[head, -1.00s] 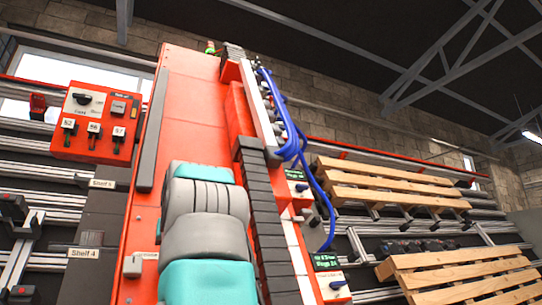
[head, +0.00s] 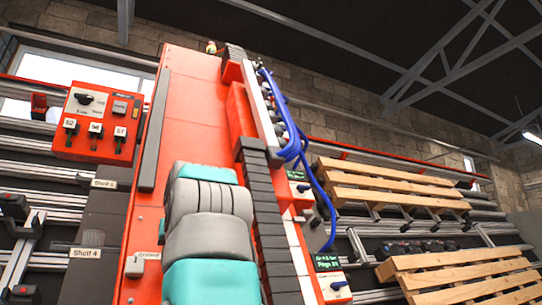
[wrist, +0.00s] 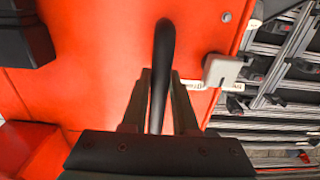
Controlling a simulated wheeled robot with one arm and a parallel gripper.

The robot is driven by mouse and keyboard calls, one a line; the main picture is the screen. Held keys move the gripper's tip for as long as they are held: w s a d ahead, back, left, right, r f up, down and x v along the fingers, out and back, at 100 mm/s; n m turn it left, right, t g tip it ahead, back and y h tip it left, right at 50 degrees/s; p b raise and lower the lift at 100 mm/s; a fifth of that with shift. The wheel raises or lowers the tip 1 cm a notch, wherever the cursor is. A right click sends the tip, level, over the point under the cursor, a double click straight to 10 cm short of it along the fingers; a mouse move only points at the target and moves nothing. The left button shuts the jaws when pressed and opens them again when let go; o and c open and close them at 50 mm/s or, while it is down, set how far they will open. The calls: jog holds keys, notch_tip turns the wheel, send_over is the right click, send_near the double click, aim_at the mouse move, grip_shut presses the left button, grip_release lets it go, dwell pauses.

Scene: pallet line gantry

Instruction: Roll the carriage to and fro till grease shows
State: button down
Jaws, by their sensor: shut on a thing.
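A tall red machine panel (head: 185,85) stands in the middle of the head view; I cannot tell whether it is the carriage itself. In the wrist view, my gripper (wrist: 160,78) is shut on a dark curved bar handle (wrist: 162,45) in front of the red surface (wrist: 95,75). A small grey block (wrist: 222,70) with a white label sits at the panel's edge, right of the handle. It also shows in the head view (head: 134,266), where the label is too blurred to read surely. My arm hides the gripper in the head view. No grease can be made out.
A red control box (head: 102,122) with switches hangs at the left. A dark segmented cable chain (head: 268,215) and blue hoses (head: 290,135) run along the panel's right side. Wooden pallets (head: 395,182) rest on racks at the right. Shelf rails (head: 45,170) fill the left.

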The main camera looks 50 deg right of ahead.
jog(key=shift+s+d, duration=0.3)
jog(key=shift+d, duration=0.35)
jog(key=shift+d+r, duration=0.1)
jog(key=shift+d, duration=0.05)
jog(key=shift+s+d, duration=0.2)
jog(key=shift+d, duration=0.05)
dwell(1.0)
jog(key=shift+w+a, duration=0.4)
jog(key=shift+a, duration=0.35)
dwell(0.8)
jog(key=shift+c, duration=1.2)
grip_release()
jog(key=shift+s+d, duration=0.1)
jog(key=shift+d, duration=0.1)
